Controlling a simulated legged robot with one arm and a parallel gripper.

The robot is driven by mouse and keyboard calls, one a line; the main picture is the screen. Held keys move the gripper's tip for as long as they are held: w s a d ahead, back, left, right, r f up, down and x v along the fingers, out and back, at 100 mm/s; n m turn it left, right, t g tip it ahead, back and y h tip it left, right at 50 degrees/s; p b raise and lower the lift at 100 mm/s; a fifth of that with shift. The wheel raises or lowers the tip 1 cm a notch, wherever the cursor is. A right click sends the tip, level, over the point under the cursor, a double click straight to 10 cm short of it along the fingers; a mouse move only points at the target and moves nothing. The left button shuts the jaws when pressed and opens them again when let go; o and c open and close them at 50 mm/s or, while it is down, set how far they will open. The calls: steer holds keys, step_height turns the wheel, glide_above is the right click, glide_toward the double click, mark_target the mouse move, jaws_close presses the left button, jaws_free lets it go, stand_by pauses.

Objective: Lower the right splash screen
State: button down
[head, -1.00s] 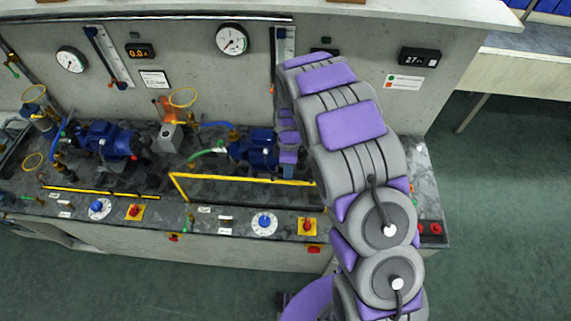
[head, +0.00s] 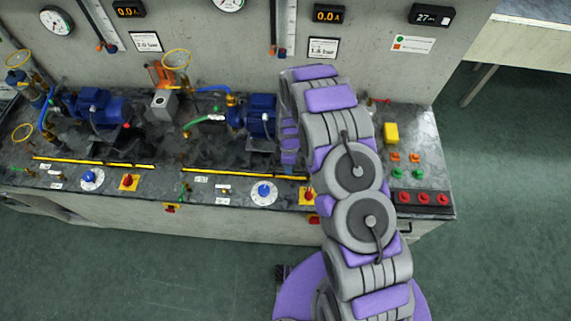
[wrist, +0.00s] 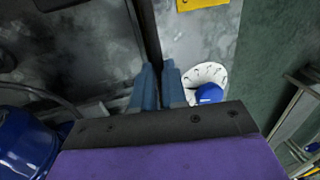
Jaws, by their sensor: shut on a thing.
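The right splash screen (head: 240,173) shows in the head view as a long yellow bar low along the front of the bench top, in line with the lowered left screen (head: 90,162). The grip itself is partly hidden by the fingers.
A blue pump motor (head: 252,116) stands behind the screen. In front are a blue-knobbed dial (head: 263,193) and a red switch on a yellow plate (head: 308,196). Red buttons (head: 424,198) sit at the bench's right end. The floor to the right is clear.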

steer(key=shift+d+f, duration=0.2)
steer(key=shift+d, duration=0.1)
steer(key=c, duration=1.3)
jaws_free()
steer(key=shift+w+d, duration=0.1)
steer(key=shift+w, duration=0.05)
steer(key=shift+c, duration=0.2)
steer(key=shift+o, duration=0.9)
steer(key=w+r, duration=0.3)
steer(key=r, duration=1.4)
steer(key=shift+w, duration=0.2)
